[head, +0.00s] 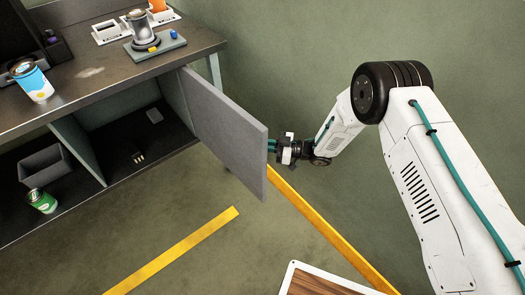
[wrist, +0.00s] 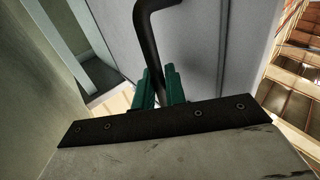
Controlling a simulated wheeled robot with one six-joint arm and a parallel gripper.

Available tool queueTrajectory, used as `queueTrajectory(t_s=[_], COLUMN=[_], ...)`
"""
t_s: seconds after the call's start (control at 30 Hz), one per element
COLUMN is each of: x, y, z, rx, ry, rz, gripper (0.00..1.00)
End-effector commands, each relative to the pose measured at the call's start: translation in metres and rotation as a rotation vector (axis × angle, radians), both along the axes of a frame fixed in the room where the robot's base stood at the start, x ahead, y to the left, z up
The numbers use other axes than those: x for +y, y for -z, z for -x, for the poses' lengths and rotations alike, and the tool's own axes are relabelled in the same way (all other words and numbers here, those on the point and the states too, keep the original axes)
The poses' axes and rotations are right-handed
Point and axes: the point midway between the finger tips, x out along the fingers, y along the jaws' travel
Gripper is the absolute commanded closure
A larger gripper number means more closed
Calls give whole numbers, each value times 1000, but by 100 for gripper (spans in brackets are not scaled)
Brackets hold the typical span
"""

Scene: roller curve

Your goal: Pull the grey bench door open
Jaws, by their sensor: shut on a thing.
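The grey bench door (head: 222,125) stands swung out from the bench, and the compartment behind it is open to view. My gripper (head: 272,146) is at the door's outer face, near its free edge, in the head view. Its fingertips are partly hidden behind the door there. In the wrist view the door (wrist: 215,45) fills the upper middle, with a dark bent bar handle (wrist: 150,45) on it. My gripper's green fingers (wrist: 160,88) are shut on the handle, one on each side of it.
The bench top (head: 100,65) holds a blue-and-white can (head: 31,82) and a grey fixture (head: 156,47). A grey bin (head: 45,165) and a green can (head: 41,201) sit on the lower shelf. Yellow floor strips (head: 175,252) and a wood-topped board (head: 315,282) lie in front.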

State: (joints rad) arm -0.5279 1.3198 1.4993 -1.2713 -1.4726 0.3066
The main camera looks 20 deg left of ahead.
Motion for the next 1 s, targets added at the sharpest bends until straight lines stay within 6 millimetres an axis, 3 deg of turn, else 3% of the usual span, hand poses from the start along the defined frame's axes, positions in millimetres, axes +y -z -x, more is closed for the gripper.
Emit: queueTrajectory(t_s=[0.2, 0.67, 0.7, 0.73, 1.0], x=[6, 9, 9, 9, 4], y=[1, 0, -1, -1, -1], z=[-12, -15, -15, -15, -18], rx=[1, -1, -2, -2, -1], ry=[-14, -16, -16, -15, -10], rz=[2, 1, 1, 1, 0], gripper=[100, 100, 76, 70, 70])
